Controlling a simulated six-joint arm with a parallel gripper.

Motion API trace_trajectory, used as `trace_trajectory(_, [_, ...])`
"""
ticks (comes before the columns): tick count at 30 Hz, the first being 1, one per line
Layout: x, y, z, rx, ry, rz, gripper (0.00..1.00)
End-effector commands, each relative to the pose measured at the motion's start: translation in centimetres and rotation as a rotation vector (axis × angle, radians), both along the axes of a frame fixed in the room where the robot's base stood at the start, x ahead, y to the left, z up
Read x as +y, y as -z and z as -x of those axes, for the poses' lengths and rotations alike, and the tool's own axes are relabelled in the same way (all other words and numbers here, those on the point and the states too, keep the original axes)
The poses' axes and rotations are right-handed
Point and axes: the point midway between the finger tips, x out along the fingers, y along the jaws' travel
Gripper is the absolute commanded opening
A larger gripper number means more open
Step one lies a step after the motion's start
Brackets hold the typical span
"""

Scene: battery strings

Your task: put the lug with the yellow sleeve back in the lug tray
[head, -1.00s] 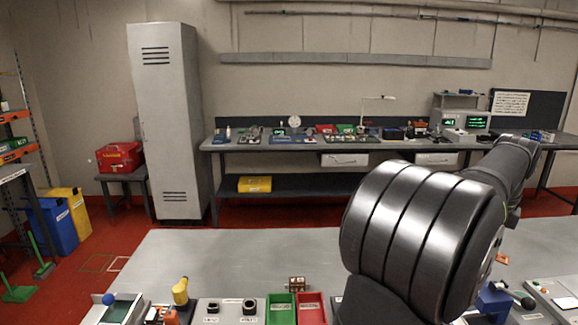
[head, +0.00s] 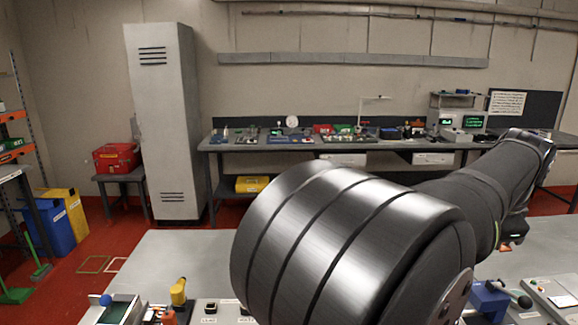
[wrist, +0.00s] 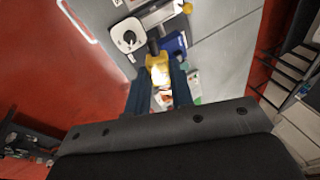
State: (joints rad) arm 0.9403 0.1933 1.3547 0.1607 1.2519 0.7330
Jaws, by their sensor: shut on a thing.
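In the wrist view my gripper (wrist: 161,75) has its two dark blue fingers closed on a bright yellow piece, which looks like the yellow sleeve of the lug (wrist: 158,65). A dark part sticks out beyond the yellow, away from the fingers. The lug's exact shape is too small to tell. I cannot pick out the lug tray with certainty in either view.
On the near bench's left stand a green-topped device with a blue knob (head: 106,299) and a yellow-topped tool (head: 178,290). A blue clamp-like device (head: 490,300) stands at right. The wrist view shows a white unit with a round knob (wrist: 128,40). The bench's far middle is clear.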

Motion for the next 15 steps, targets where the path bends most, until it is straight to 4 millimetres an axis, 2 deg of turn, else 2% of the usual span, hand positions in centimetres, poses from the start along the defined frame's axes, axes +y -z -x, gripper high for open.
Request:
trace_trajectory(2, [0.3, 0.2, -0.3, 0.000, -0.020, 0.003, 0.00])
trace_trajectory(5, [1.1, 1.0, -1.7, 0.002, -0.073, 0.001, 0.00])
trace_trajectory(8, [2.8, 2.8, -4.4, 0.006, -0.171, -0.003, 0.00])
trace_trajectory(11, [5.4, 5.1, -7.9, 0.008, -0.302, -0.007, 0.00])
trace_trajectory(15, [10.1, 8.5, -12.6, 0.009, -0.500, -0.009, 0.00])
